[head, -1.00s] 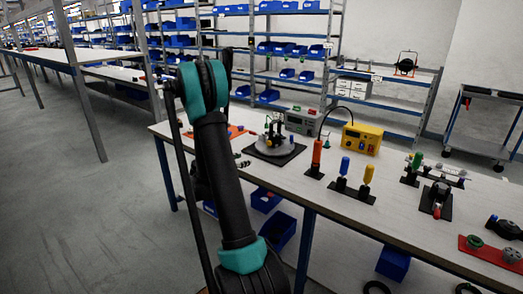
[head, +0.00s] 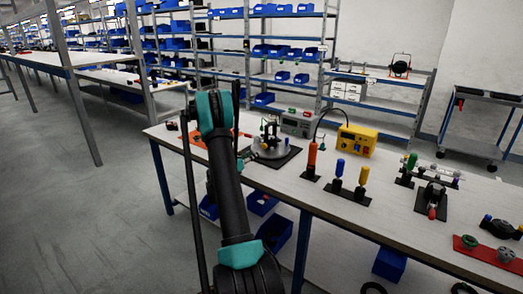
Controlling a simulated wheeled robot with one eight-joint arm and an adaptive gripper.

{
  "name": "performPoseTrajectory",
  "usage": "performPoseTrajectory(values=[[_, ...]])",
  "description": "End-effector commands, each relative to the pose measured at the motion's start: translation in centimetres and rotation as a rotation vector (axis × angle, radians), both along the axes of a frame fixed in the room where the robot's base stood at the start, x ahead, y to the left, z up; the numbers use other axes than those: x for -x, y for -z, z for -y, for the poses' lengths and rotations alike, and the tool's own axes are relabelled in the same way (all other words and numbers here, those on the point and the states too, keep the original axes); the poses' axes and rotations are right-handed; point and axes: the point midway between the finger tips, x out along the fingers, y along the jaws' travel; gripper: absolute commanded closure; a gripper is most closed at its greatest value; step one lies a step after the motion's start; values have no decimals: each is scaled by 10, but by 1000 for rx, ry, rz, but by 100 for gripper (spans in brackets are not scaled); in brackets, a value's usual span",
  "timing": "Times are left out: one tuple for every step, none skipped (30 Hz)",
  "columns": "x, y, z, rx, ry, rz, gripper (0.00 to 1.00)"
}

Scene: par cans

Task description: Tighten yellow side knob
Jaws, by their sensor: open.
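A small black fixture (head: 269,135) stands on a round grey plate (head: 285,146) over a black mat (head: 276,161), near the left end of the workbench. It carries small coloured knobs; a small yellowish spot shows on it, but it is too small to tell if this is the yellow side knob. My gripper (head: 250,154) is small and partly hidden behind my arm. It is open, at the left edge of the mat and beside the fixture. I cannot tell whether it touches anything.
A yellow box (head: 356,140), a grey instrument (head: 297,123), an orange-handled tool (head: 312,158) and blue and yellow screwdrivers (head: 362,177) stand right of the fixture. An orange mat (head: 198,139) lies left. Blue bins (head: 275,232) sit below the bench.

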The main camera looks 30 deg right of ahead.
Motion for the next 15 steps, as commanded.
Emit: performPoseTrajectory(values=[[-3,0,11,0,3,0,52],[-5,0,17,0,3,0,52],[-7,0,24,0,2,0,52],[-9,0,29,0,3,0,52],[-11,0,35,0,3,0,52],[-14,0,42,-1,2,1,52],[-16,0,47,-1,2,1,52],[-18,0,51,-1,2,1,52],[-19,0,58,-1,2,1,52],[-21,0,62,-1,1,1,52],[-23,0,65,-1,1,1,52],[-24,0,69,-1,1,1,52],[-25,0,72,-1,1,1,52],[-26,0,75,-1,1,1,52],[-27,0,77,-1,1,1,52]])
